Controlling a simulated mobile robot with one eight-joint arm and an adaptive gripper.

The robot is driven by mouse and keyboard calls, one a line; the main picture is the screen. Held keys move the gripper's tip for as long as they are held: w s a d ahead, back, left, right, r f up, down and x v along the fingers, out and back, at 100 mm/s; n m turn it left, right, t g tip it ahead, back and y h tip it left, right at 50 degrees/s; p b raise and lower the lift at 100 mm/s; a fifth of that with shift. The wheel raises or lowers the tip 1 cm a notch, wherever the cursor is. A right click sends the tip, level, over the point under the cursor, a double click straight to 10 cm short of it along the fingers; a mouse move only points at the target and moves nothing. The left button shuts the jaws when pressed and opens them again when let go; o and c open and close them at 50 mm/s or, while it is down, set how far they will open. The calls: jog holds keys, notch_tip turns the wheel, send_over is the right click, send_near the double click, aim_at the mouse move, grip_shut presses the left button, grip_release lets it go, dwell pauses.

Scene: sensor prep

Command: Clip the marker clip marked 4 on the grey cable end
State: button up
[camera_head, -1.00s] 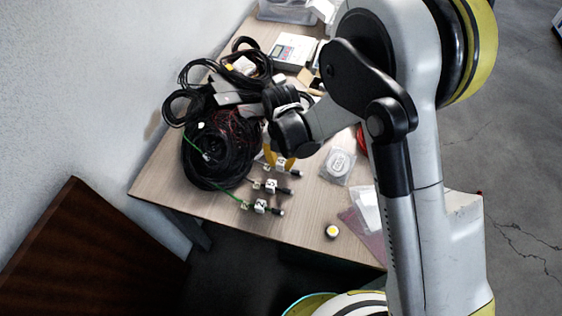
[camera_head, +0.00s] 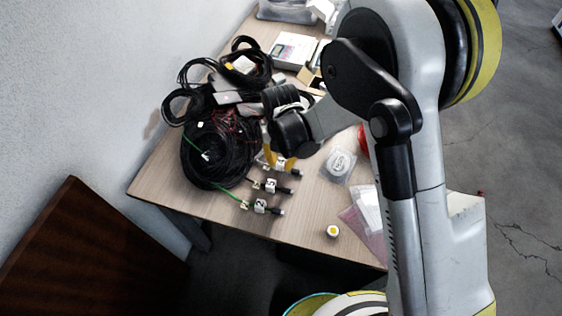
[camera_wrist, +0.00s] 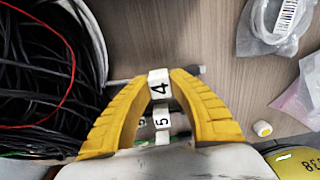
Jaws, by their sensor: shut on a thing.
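The white marker clip marked 4 (camera_wrist: 160,84) is pinched between the yellow fingertips of my gripper (camera_wrist: 162,78) in the wrist view. In the head view my gripper (camera_head: 280,162) is low over the table, at the rearmost of a row of cable ends. A grey cable end (camera_wrist: 190,70) shows just behind and to the right of the clip. I cannot tell whether the clip is around the cable or only beside it. The fingers hide part of this spot.
White clips marked 5 (camera_wrist: 162,121) sit on nearby cables; in the head view, two clipped cable ends (camera_head: 270,187) (camera_head: 261,206) lie in front. Black cable coils (camera_head: 212,150) fill the left. A clear bag (camera_head: 338,165) and a yellow-topped cap (camera_head: 333,231) lie to the right.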

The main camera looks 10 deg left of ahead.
jog(key=shift+f+b, duration=0.65)
jog(key=shift+f, duration=0.05)
dwell(0.5)
jog(key=o, duration=0.9)
notch_tip(320, 180, up, 2)
jog(key=shift+d+r+p, duration=0.1)
jog(key=shift+p, duration=0.55)
jog(key=shift+r+p, duration=1.05)
jog(key=shift+r, duration=0.85)
